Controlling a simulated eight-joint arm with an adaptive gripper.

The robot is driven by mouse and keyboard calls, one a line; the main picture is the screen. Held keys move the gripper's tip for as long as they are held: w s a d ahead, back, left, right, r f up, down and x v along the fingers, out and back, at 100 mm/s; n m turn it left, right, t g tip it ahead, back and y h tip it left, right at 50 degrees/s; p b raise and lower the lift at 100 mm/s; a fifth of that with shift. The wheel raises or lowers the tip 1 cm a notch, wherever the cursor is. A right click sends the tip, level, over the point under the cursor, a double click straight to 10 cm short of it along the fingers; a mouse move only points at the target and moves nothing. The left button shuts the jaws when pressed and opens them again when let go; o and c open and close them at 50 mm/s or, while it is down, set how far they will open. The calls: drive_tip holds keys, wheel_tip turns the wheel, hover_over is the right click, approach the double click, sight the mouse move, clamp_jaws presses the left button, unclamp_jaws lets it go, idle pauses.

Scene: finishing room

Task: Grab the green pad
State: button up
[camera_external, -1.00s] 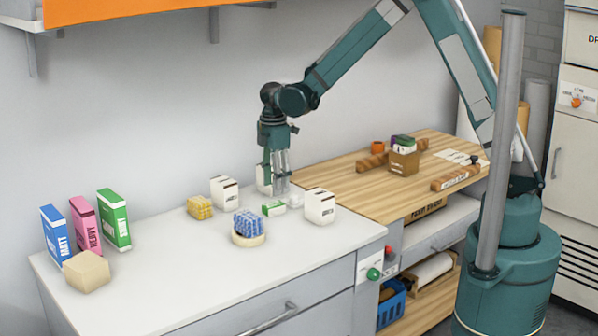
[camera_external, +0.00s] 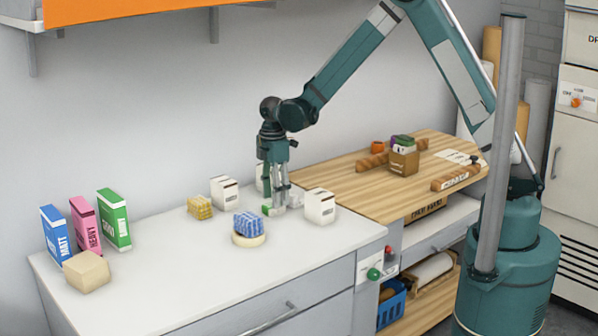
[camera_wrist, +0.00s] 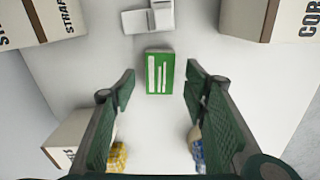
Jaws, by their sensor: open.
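The green pad (camera_wrist: 165,86), a small flat green block with white marks on top, lies on the white counter. In the wrist view it sits ahead of and between my fingertips, near the picture's centre. My gripper (camera_external: 273,209) points down, low over the counter at the pad. In the wrist view my gripper (camera_wrist: 159,84) is open, one finger on either side, with nothing held. I cannot tell whether the fingers touch the pad.
White boxes stand close by, one to the left (camera_external: 224,192) and one to the right (camera_external: 320,206). A yellow sponge (camera_external: 200,208) and a blue sponge (camera_external: 248,224) on a round block (camera_external: 249,240) are nearby. Small white pieces (camera_wrist: 146,20) lie beyond the pad.

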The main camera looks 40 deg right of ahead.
drive_tip(key=shift+f, duration=1.3)
drive_tip(key=c, duration=1)
